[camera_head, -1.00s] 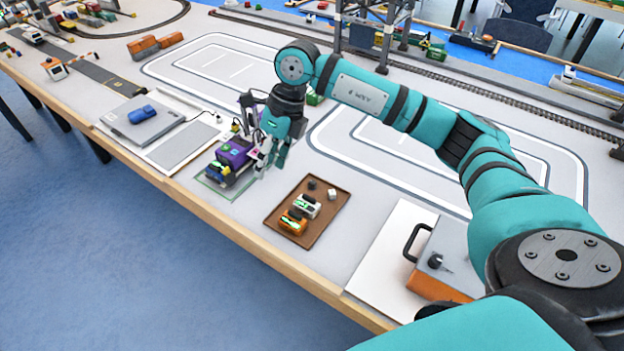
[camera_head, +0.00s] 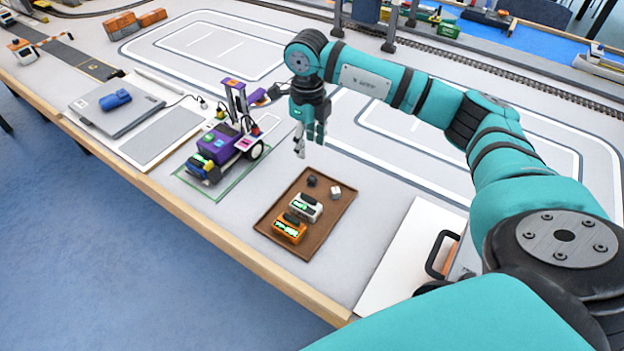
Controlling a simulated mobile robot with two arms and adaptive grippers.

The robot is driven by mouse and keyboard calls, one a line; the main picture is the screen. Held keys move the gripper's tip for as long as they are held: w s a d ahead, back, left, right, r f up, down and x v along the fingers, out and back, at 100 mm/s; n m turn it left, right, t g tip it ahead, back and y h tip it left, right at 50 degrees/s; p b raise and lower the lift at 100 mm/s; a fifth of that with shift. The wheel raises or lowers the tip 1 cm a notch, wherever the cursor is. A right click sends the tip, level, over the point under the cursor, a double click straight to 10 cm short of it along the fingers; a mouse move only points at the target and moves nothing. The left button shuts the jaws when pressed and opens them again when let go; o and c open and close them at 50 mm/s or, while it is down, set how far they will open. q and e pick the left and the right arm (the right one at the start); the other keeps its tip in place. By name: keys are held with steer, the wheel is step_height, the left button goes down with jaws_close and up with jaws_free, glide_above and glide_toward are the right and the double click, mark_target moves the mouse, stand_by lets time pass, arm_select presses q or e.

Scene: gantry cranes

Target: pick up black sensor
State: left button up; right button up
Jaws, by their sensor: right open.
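The brown tray (camera_head: 331,230) lies on the table at the middle of the head view. A small black cube (camera_head: 312,181), which looks like the black sensor, sits near the tray's far edge. A white cube (camera_head: 336,192) lies just to its right. My right gripper (camera_head: 309,146) points down with its fingers apart and empty. In the picture it is just above the tray's far edge, behind the black cube and apart from it. My left gripper is out of view.
A white device (camera_head: 304,206) and an orange device (camera_head: 289,229) lie on the tray. A purple wheeled vehicle (camera_head: 216,146) with an upright mast stands left of my gripper. A white board with a black-handled case (camera_head: 414,257) lies to the right.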

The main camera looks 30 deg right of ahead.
glide_above(312, 177)
steer(key=f, duration=0.6)
steer(key=shift+w+a+f+p, duration=0.1)
steer(key=shift+w+a+p, duration=0.15)
steer(key=shift+a+p, duration=0.1)
steer(key=shift+f, duration=0.2)
steer(key=f, duration=0.1)
steer(key=f+p, duration=0.1)
steer(key=f, duration=0.3)
steer(key=shift+s+d, duration=0.3)
steer(key=shift+s, duration=0.05)
steer(key=shift+f, duration=0.2)
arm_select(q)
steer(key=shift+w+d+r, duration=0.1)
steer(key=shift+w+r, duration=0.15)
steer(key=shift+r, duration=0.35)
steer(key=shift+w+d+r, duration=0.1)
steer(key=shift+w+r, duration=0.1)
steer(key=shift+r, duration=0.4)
arm_select(e)
jaws_close()
